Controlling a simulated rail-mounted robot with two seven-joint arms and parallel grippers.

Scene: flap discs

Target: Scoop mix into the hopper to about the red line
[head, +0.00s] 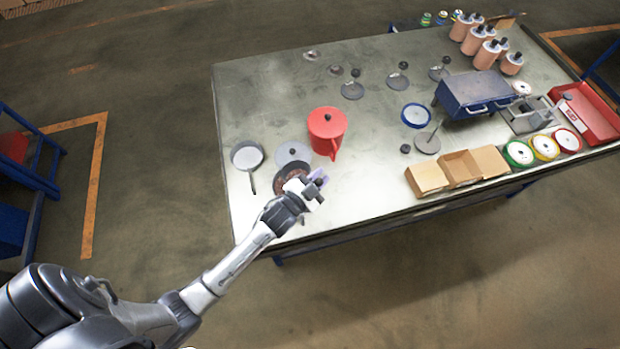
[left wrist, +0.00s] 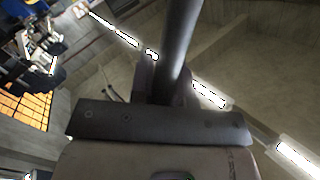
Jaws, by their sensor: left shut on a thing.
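My left gripper (head: 316,187) is over the near left part of the table. It is shut on a small lilac thing (head: 318,175), which may be the scoop; the fingers hide most of it. Just left of the gripper is a dark round pan (head: 281,186) with brown stuff in it, perhaps the mix, partly covered by my gripper. I cannot make out a hopper for certain or a red line. In the left wrist view a dark rod (left wrist: 178,45) and a dark crossbar (left wrist: 160,122) fill the middle, and no fingertips can be told. My right gripper is not in view.
Behind the pan are a grey disc (head: 293,152) and a red lidded pot (head: 327,125) with its handle toward me. A long-handled pale pan (head: 247,155) lies left. Open cardboard boxes (head: 427,178) and a blue case (head: 475,94) stand right. The table's front middle is bare.

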